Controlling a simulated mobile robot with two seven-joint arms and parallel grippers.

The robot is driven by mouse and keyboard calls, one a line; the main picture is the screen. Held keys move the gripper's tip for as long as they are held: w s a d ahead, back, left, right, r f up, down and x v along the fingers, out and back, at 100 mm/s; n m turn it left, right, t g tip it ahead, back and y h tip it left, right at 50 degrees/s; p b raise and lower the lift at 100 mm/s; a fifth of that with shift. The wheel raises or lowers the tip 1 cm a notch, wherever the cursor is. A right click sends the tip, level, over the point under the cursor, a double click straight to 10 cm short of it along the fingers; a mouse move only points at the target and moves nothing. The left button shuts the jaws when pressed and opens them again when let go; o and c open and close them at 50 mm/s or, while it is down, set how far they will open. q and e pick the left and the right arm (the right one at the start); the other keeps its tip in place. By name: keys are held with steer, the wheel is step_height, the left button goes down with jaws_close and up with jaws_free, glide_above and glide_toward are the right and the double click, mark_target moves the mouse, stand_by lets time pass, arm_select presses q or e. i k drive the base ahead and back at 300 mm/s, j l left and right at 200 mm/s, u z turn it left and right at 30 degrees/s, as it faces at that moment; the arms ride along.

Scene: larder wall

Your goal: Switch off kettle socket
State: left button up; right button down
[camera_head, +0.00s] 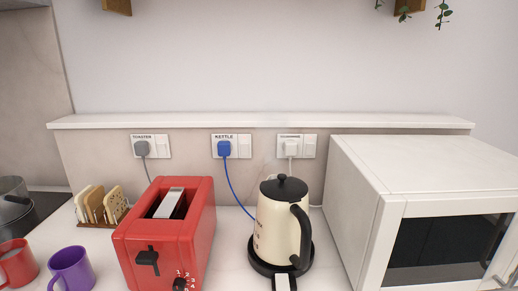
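The kettle socket (244,145) is on the wall below the ledge, in the middle of three labelled sockets. It reads KETTLE and has a blue plug (224,149) in its left part. Its plain white switch is to the right of the plug; which way it is set is too small to tell. A blue cord runs down from the plug toward the cream kettle (275,228) with black lid and handle, which stands on a black base on the counter. Neither of my grippers is in view.
The toaster socket (163,146) with a grey plug is to the left, and another socket (309,146) with a white plug is to the right. A red toaster (196,240) stands in front of the sockets. A white microwave (372,225) fills the right. A ledge (260,121) overhangs the sockets.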

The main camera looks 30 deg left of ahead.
mark_target(244, 147)
steer(key=u, duration=1.05)
